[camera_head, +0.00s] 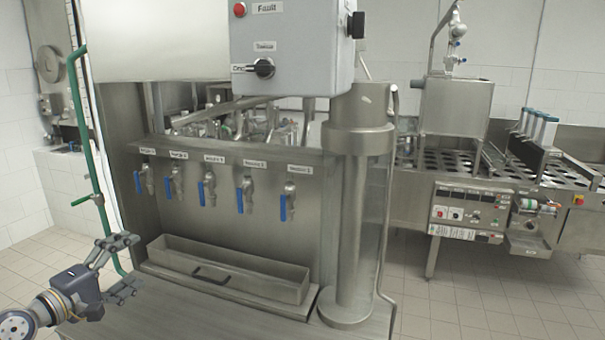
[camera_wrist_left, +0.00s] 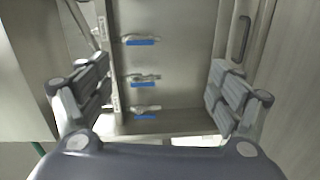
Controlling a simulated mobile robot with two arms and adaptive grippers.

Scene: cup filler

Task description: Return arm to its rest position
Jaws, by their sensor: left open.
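My left gripper (camera_head: 128,268) is at the lower left of the head view, in front of the left end of the steel cup filler (camera_head: 330,175). Its fingers are spread and empty, and it appears apart from the machine. In the left wrist view the two fingers (camera_wrist_left: 158,95) stand wide on either side, with nothing between them. Beyond them are taps with blue levers (camera_wrist_left: 143,80) and a tray handle (camera_wrist_left: 241,38). My right gripper is in neither view.
A row of blue-handled taps (camera_head: 209,189) sits above a drip tray (camera_head: 232,268) with a dark handle. A green pipe (camera_head: 84,125) runs down beside my left gripper. A control box (camera_head: 292,50) hangs above. Another machine (camera_head: 465,200) stands at the right, with open tiled floor (camera_head: 480,295) before it.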

